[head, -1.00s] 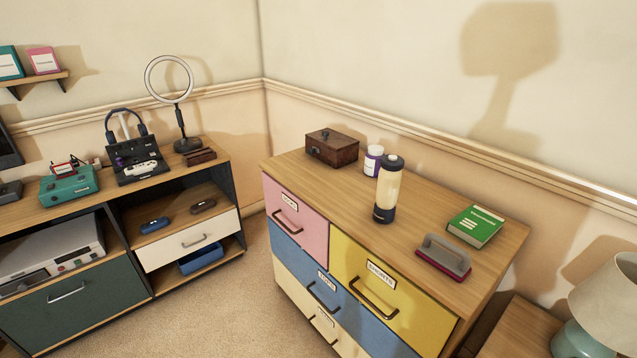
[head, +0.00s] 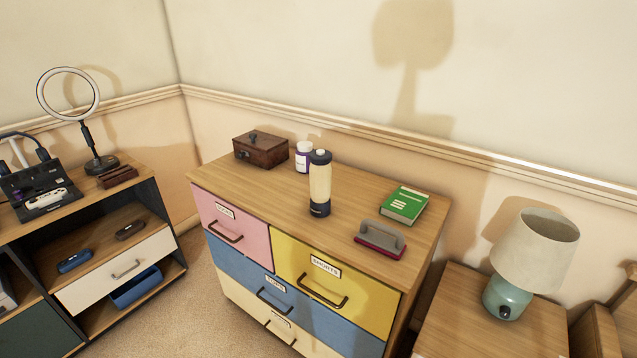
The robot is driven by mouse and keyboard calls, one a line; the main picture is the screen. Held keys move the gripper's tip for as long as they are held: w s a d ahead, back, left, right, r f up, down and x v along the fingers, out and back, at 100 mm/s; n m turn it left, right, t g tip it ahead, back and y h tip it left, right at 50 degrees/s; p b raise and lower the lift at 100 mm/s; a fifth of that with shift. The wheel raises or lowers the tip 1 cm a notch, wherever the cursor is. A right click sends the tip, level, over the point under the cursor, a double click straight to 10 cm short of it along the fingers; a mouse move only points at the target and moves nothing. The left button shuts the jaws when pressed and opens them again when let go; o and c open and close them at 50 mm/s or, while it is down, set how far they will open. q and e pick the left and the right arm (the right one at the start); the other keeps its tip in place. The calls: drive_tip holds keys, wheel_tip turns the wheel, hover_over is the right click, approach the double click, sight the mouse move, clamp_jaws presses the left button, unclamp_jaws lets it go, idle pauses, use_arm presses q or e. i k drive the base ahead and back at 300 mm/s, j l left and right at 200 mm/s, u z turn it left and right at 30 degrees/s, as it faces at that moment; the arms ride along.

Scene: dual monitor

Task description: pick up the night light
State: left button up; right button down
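A small lamp (head: 506,297) with a rounded teal base, a dark knob on its front and a cream shade (head: 536,250) stands upright on the wooden bedside table (head: 439,340) at the right. It is the thing in view that best fits the name night light, though no label confirms this. Nothing touches it but the table top. Neither of my grippers shows in the head view.
A dresser with coloured drawers (head: 350,305) stands left of the lamp. On it are a wooden box (head: 261,150), a purple-labelled jar (head: 304,157), a blender bottle (head: 320,185), a green book (head: 404,204) and a brush (head: 381,238). A ring light (head: 68,94) stands far left.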

sight(320, 169)
drive_tip(key=i+j+z, duration=0.1)
drive_tip(key=z, duration=0.25)
drive_tip(key=i+j+z, duration=0.2)
drive_tip(key=z, duration=0.15)
drive_tip(key=i+j+z, duration=0.3)
drive_tip(key=k+l, duration=0.05)
drive_tip(key=k, duration=0.05)
